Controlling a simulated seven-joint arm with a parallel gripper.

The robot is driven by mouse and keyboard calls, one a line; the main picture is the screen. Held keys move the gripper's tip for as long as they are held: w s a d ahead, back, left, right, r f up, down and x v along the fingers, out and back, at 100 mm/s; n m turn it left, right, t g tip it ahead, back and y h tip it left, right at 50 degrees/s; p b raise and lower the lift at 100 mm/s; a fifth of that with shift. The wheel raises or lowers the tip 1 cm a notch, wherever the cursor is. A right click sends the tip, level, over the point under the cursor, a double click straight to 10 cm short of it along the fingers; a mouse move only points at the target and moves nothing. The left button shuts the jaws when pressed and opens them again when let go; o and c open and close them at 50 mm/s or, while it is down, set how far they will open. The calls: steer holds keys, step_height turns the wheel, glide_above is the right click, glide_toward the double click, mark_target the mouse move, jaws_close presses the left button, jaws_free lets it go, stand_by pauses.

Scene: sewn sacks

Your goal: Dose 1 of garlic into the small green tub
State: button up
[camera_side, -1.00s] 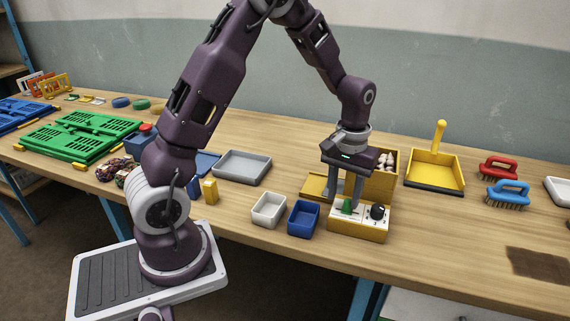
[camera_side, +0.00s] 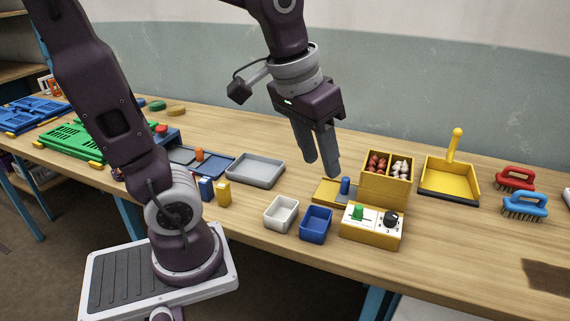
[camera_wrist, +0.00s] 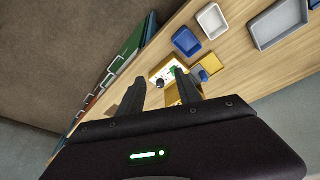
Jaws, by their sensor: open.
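White bulbs that look like garlic (camera_side: 401,170) lie in the right compartment of a yellow two-part bin (camera_side: 385,186); reddish pieces (camera_side: 377,163) fill the left one. In front stands a yellow control box (camera_side: 372,238) with a green knob (camera_side: 357,213) and a black dial (camera_side: 390,218). A blue peg (camera_side: 345,186) stands on the low yellow plate left of the bin. My gripper (camera_side: 321,166) is open and empty, above and left of the bin. It also shows in the wrist view (camera_wrist: 160,76). I see no small green tub; a white tub (camera_side: 281,228) and blue tub (camera_side: 316,236) stand left of the box.
A grey tray (camera_side: 255,170) lies behind the tubs. Blue and yellow blocks (camera_side: 223,194) stand near my base. A yellow dustpan (camera_side: 447,194) and red (camera_side: 515,178) and blue brushes (camera_side: 525,203) lie right. Green panels (camera_side: 75,143) lie far left.

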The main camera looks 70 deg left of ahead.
steer(key=s+d+m+t, duration=0.1)
steer(key=s, duration=0.5)
steer(key=shift+s+m, duration=0.25)
steer(key=shift+m, duration=0.15)
steer(key=shift+d+r, duration=0.1)
steer(key=n+g, duration=0.5)
steer(key=n, duration=0.1)
glide_above(360, 206)
step_height(360, 206, down, 12)
steer(key=shift+s+r, duration=0.1)
steer(key=shift+r, duration=0.15)
step_height(360, 206, down, 7)
steer(key=shift+f, duration=0.15)
jaws_close()
